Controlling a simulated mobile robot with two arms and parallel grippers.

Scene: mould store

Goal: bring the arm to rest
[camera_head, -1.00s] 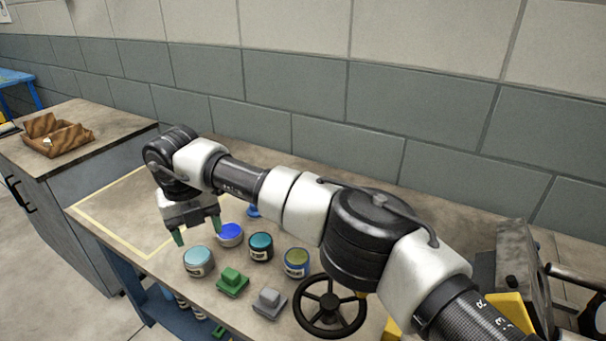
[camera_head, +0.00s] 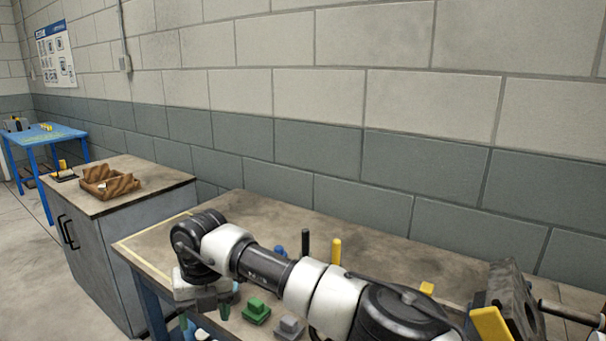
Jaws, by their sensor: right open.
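My right arm reaches across the workbench (camera_head: 385,238) from the lower right, and its gripper (camera_head: 205,317) hangs at the bench's left end. The gripper points down with its green-tipped fingers apart and nothing seen between them. The fingertips are near the lower edge of the picture, left of a green block (camera_head: 256,311). I cannot tell how high they are above the bench. My left gripper is not in view.
A grey block (camera_head: 289,328) lies beside the green one. A black post (camera_head: 305,243) and a yellow post (camera_head: 336,251) stand behind my arm. A grey metal piece (camera_head: 515,300) stands at right. A cabinet (camera_head: 120,250) with a wooden box (camera_head: 108,184) is at left.

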